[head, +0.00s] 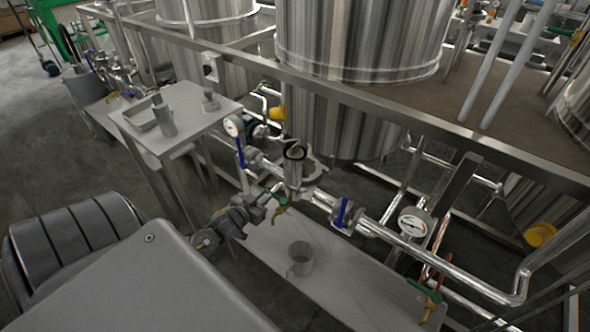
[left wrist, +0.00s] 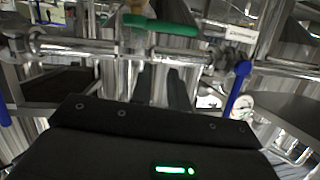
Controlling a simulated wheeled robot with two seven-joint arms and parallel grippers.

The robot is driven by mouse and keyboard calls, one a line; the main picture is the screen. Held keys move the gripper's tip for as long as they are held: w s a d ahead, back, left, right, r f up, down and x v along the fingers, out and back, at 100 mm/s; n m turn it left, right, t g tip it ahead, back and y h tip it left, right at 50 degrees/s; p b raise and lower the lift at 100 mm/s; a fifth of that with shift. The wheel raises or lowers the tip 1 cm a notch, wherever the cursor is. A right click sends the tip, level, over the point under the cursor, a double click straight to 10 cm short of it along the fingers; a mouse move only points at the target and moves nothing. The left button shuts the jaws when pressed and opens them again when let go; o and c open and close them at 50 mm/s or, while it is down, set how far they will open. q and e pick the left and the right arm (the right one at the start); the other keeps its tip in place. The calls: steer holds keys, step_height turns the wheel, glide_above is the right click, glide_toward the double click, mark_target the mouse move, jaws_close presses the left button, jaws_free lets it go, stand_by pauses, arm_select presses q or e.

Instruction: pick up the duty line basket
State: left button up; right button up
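In the head view a grey cylinder (head: 295,152), which looks like the strainer basket, stands upright in the open top of a strainer body (head: 297,175) on the duty pipe. How deep it sits I cannot tell. My left gripper (head: 265,203) is lower left of that body, close to a green valve handle (head: 282,208), and apart from the basket. In the left wrist view my left gripper (left wrist: 160,85) shows two dark fingers with a gap and nothing clear between them. The green handle (left wrist: 160,22) is beyond them. My right gripper is out of view.
A jug (head: 300,258) stands on a low shelf (head: 350,285). Blue-handled valves (head: 343,212), a gauge (head: 413,222) and a steel rail (head: 380,105) crowd the pipe.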

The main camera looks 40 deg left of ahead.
mark_target(292, 152)
arm_select(q)
step_height(292, 152, up, 14)
steer(key=w+d+t+h, duration=0.2)
steer(key=w+d+t, duration=0.1)
steer(key=w, duration=0.5)
steer(key=shift+w+a+f, duration=0.15)
steer(key=shift+w+f, duration=0.05)
steer(key=shift+w, duration=0.05)
steer(key=w, duration=0.4)
steer(key=shift+w+p, duration=0.3)
steer(key=shift+w, duration=0.3)
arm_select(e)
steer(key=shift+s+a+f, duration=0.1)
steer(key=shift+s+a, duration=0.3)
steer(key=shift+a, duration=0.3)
arm_select(q)
steer(key=shift+c, duration=0.5)
steer(key=shift+c, duration=1.1)
jaws_close()
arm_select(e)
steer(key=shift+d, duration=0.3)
